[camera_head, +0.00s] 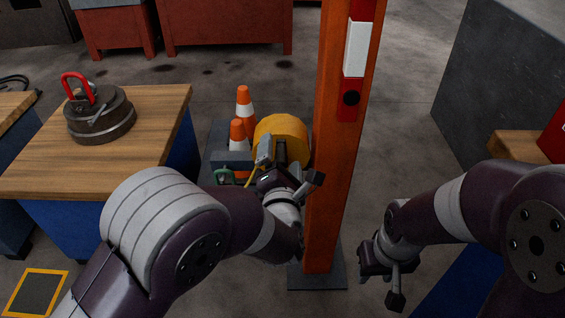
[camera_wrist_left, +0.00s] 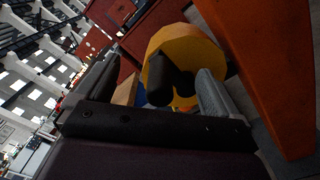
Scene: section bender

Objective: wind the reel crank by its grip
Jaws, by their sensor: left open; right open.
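The yellow reel (camera_head: 283,132) stands on the floor side of the orange post, partly hidden behind my left gripper (camera_head: 279,160). In the left wrist view the yellow reel (camera_wrist_left: 190,45) fills the upper middle. A black cylindrical crank grip (camera_wrist_left: 159,80) shows in front of it, between the two spread fingers of my left gripper (camera_wrist_left: 160,72). The fingers look apart from the grip. The crank arm is mostly hidden. My right gripper (camera_head: 380,272) is open and empty, low on the right of the post.
The orange post (camera_head: 340,170) rises close to the right of my left gripper and the reel. Two traffic cones (camera_head: 244,105) stand behind on the left. A wooden-topped table (camera_head: 60,165) with a round metal piece (camera_head: 100,118) is at left. A grey block (camera_head: 500,85) stands at right.

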